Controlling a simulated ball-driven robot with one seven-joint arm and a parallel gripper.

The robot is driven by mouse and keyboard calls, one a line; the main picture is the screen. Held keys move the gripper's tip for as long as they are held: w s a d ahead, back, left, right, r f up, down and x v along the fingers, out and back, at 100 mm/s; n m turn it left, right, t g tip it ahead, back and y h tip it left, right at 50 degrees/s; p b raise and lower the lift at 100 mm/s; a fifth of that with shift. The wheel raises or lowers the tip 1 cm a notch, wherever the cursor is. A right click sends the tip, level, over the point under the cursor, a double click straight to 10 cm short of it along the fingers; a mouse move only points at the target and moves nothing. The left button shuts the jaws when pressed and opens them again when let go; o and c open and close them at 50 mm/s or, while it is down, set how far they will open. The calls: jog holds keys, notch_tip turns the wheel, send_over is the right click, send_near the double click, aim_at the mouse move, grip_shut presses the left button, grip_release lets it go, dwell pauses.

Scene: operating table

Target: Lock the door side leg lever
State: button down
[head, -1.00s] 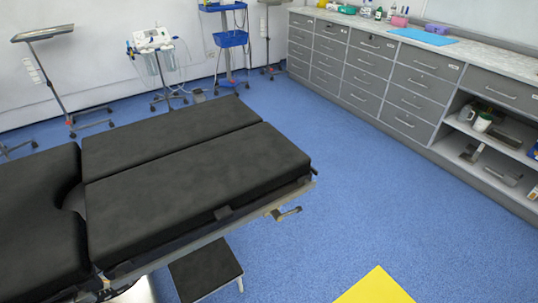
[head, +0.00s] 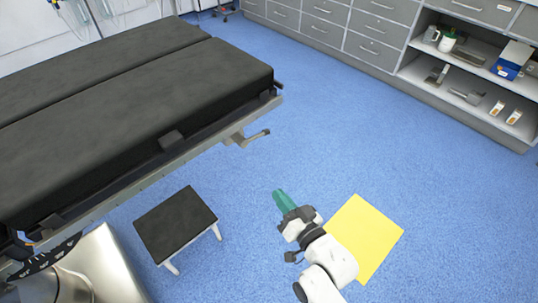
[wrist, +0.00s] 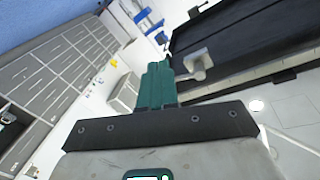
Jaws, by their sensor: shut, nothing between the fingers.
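The operating table (head: 110,95) has black padded leg sections and a metal side rail. A metal lever (head: 250,137) sticks out from the rail near the table's end corner, and it also shows in the wrist view (wrist: 197,64), just beyond and right of the fingertips. My gripper (head: 280,195), with green fingers, is below and right of the lever in the head view, apart from it. In the wrist view my gripper (wrist: 155,72) has its fingers together, with nothing held. I cannot tell whether the lever is locked.
A black-topped step stool (head: 176,222) stands on the floor left of my gripper. A yellow mat (head: 365,238) lies on the floor behind my arm. Grey drawer cabinets (head: 375,28) line the back wall. Blue floor between table and cabinets is clear.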

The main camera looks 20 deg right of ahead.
jog(key=w+d+r+m+t+h+b, duration=0.2)
jog(key=w+r+t, duration=0.4)
jog(key=w, duration=0.6)
jog(key=r+m+h+b, duration=0.1)
jog(key=m+b, duration=0.1)
jog(key=shift+t+b, duration=0.3)
jog(key=shift+d+r, duration=0.3)
jog(key=shift+r, duration=0.4)
jog(key=shift+f, duration=0.1)
